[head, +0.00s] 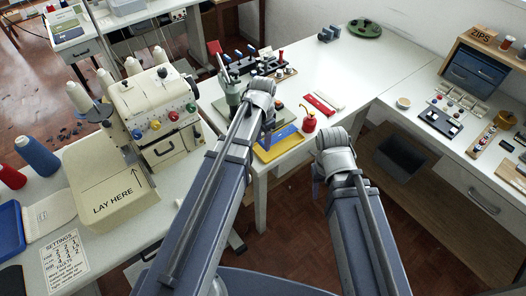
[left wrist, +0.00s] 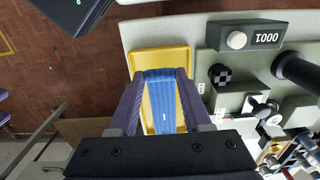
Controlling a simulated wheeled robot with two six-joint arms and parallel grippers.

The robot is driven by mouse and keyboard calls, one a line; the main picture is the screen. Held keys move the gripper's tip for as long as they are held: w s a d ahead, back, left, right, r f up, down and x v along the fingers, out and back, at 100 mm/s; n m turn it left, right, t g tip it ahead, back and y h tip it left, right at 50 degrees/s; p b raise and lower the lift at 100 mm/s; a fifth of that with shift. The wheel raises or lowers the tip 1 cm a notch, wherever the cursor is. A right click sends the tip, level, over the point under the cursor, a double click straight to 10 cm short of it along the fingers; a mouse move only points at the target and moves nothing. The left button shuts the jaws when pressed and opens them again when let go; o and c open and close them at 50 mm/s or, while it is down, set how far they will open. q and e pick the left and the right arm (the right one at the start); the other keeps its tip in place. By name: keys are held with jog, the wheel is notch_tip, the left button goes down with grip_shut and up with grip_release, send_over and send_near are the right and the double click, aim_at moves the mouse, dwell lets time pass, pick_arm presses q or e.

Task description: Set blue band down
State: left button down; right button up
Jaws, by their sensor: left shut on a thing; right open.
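The blue band (left wrist: 165,103) lies between the purple fingers of my left gripper (left wrist: 165,76) in the left wrist view. The gripper is shut on it. Under the band is a shallow yellow tray (left wrist: 147,57), whose rim shows around it. In the head view the tray (head: 263,155) is at the front edge of the white table, with part of the blue band (head: 286,134) showing over it. I cannot tell whether the band touches the tray floor. My right gripper (head: 319,182) is open and empty, right of the tray and beyond the table's front edge.
A red bottle (head: 309,121) stands just right of the tray. A green-based machine with a counter box (left wrist: 262,37) stands beside the tray. Red and white strips (head: 322,103) lie farther back.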

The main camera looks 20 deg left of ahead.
pick_arm(q)
jog(key=shift+f+b, duration=1.9)
jog(key=shift+b, duration=0.05)
jog(key=shift+r, duration=0.15)
jog(key=c, duration=0.6)
grip_release()
notch_tip(320, 180, up, 12)
jog(key=p, duration=1.2)
jog(key=s+d+n, duration=0.1)
jog(key=s+d, duration=0.2)
jog(key=s, duration=0.1)
jog(key=s+d+n, duration=0.1)
jog(key=s+d, duration=0.3)
jog(key=s, duration=0.1)
jog(key=s+d+n+y, duration=0.1)
jog(key=s+d, duration=0.2)
jog(key=s, duration=0.2)
jog(key=shift+s+d+n, duration=0.15)
jog(key=shift+d+n, duration=0.1)
jog(key=shift+n, duration=0.15)
